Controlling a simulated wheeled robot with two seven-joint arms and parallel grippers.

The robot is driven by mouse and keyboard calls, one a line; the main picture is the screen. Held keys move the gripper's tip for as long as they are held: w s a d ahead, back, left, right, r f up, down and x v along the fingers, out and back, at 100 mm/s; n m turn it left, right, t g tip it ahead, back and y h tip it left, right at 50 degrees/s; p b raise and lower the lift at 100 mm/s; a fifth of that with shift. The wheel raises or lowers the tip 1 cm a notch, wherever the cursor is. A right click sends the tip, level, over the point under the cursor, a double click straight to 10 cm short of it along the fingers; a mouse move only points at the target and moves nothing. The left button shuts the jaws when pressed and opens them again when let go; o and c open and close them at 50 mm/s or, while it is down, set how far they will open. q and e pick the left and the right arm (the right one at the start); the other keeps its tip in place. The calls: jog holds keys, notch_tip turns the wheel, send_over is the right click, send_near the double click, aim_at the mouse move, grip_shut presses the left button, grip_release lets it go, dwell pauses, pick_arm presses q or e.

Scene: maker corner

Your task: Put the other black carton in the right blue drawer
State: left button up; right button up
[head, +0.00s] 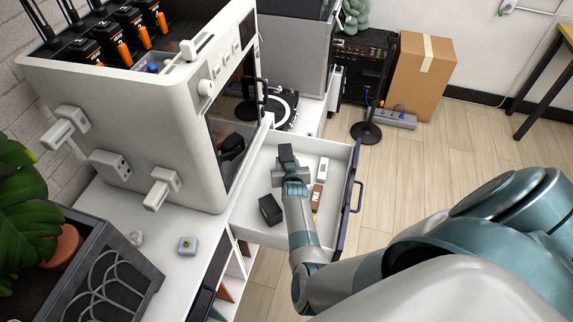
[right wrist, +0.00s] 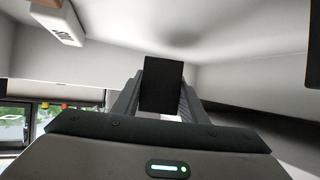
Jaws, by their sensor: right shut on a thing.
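A black carton (right wrist: 162,86) is held between the fingers of my right gripper (right wrist: 158,100) in the right wrist view. In the head view my right gripper (head: 288,168) is over the open drawer, and the held black carton (head: 287,153) shows at its tip. The drawer (head: 340,150) is pulled out, with a white inside and a dark blue front (head: 353,182). Another black carton (head: 270,209) lies in the drawer's near left part. I cannot tell whether the held carton touches the drawer floor. My left gripper is not in view.
In the drawer lie a white item (head: 322,169) and a brown item (head: 316,197), right of my gripper. A white machine (head: 150,120) stands on the cabinet to the left. A cardboard box (head: 421,75) and a black stand (head: 367,130) are beyond the drawer.

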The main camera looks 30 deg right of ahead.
jog(key=shift+f, duration=0.1)
dwell(0.3)
notch_tip(320, 180, down, 4)
jog(key=b, duration=0.3)
dwell(0.3)
jog(key=shift+b, duration=0.35)
jog(key=o, duration=1.1)
